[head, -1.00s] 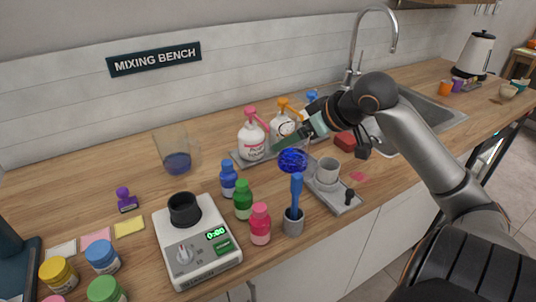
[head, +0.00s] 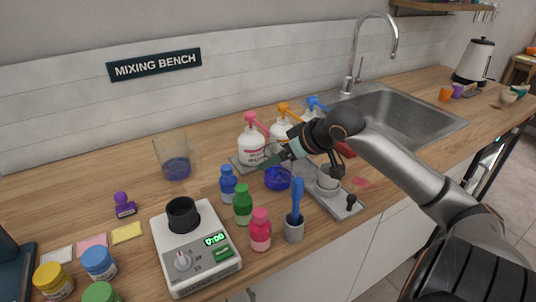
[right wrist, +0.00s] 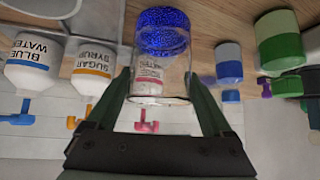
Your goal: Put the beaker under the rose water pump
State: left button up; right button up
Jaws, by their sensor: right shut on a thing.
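My right gripper (head: 272,163) is shut on the beaker (head: 277,179), a clear glass with a blue speckled bottom. In the right wrist view the beaker (right wrist: 163,32) stands between my two fingers (right wrist: 158,80). The rose water bottle (head: 251,147) is white with a pink pump (head: 254,119) and stands on a grey tray at the back. The beaker is in front of it and slightly to the right, not under the spout. In the wrist view its label shows through the glass, and its pink pump (right wrist: 147,126) shows below. My left gripper is not in view.
Orange-pump sugar syrup (head: 282,127) and blue-pump blue water (head: 313,109) stand right of the rose water. Blue (head: 228,184), green (head: 243,205) and pink (head: 260,231) bottles stand close in front-left. A grey tray with a cup (head: 328,180) lies right. A large glass (head: 177,160) stands left.

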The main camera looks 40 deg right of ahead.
aim_at(269, 154)
jog(key=shift+w+r+p, duration=0.15)
jog(key=shift+w+p, duration=0.2)
jog(key=shift+w, duration=1.5)
jog(key=shift+f, duration=0.7)
jog(key=shift+f, duration=0.1)
jog(key=o, duration=1.5)
jog(key=shift+s, duration=0.1)
jog(key=shift+c, duration=0.2)
jog(key=v, duration=1.2)
jog(key=shift+a, duration=0.1)
